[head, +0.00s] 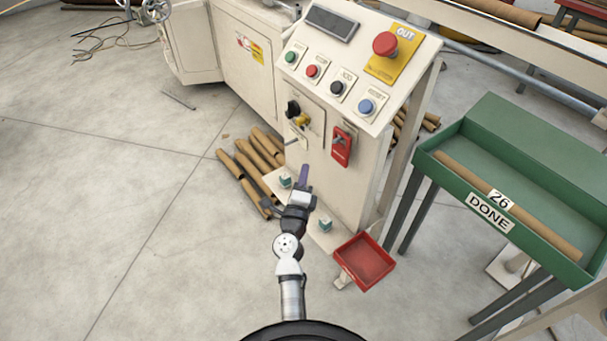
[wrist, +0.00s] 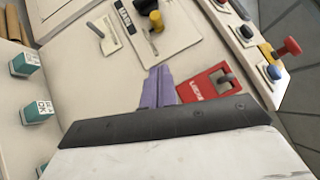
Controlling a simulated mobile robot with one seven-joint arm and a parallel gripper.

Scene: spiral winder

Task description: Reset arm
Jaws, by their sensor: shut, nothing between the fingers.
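My arm reaches forward from the bottom of the head view, and my gripper (head: 304,172) is in front of the cream control cabinet (head: 345,195). Its purple fingers are together with nothing between them. In the wrist view my gripper (wrist: 159,80) points at the cabinet front, between the black and yellow knobs (wrist: 154,20) and the red lockout plate (wrist: 207,84). I cannot tell whether the fingertips touch the panel.
The sloped panel carries a red emergency button (head: 385,43) and green, red, black and blue buttons. A red tray (head: 364,261) is low at the right. A green table (head: 440,168) marked DONE holds a cardboard tube (head: 540,225). Tubes (head: 238,185) lie left on the floor. Open floor is farther left.

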